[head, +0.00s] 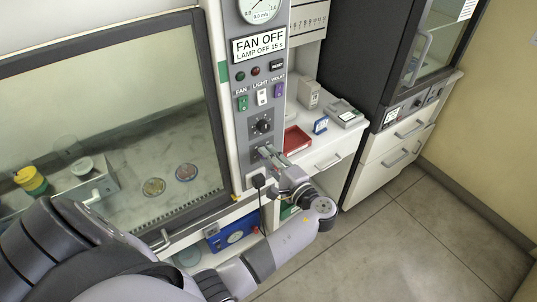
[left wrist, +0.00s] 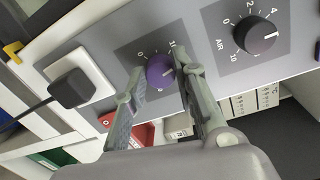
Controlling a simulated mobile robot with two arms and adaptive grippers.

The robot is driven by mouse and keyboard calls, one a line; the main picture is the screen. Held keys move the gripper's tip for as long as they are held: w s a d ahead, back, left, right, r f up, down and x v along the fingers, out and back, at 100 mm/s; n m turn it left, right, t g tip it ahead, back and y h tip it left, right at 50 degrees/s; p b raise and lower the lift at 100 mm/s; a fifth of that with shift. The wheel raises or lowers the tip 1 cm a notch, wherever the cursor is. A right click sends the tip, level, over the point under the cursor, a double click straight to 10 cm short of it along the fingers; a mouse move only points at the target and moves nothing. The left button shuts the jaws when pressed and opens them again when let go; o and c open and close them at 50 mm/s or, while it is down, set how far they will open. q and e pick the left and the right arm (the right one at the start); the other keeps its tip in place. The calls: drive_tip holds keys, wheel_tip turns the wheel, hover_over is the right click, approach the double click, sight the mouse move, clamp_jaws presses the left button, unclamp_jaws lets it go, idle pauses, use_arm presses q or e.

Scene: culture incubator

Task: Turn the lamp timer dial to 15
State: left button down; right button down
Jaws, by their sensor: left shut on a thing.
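The purple timer dial (left wrist: 160,70) sits on the grey panel in the left wrist view, with a white pointer mark and printed numbers partly covered by my fingers. My left gripper (left wrist: 158,80) has one finger on each side of the dial and is shut on it. In the head view my left gripper (head: 269,154) is at the lower part of the control panel (head: 241,150) and mostly hides the dial. The display (head: 259,48) above reads "FAN OFF, LAMP OFF 15 s". My right gripper is not in view.
A black AIR dial (left wrist: 254,36) is beside the purple one; it also shows in the head view (head: 263,126). A black plug (left wrist: 71,88) with a cable is on its other side. A red tray (head: 297,139) lies on the counter to the right. The floor at right is clear.

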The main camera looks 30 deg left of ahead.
use_arm(q)
drive_tip(key=shift+r+m+p, duration=0.1)
drive_tip(key=shift+m+p, duration=0.5)
drive_tip(key=shift+m, duration=0.5)
drive_tip(key=c, duration=1.3)
unclamp_jaws()
drive_tip(key=shift+d, duration=0.1)
drive_tip(key=v, duration=0.7)
drive_tip(key=shift+d, duration=0.25)
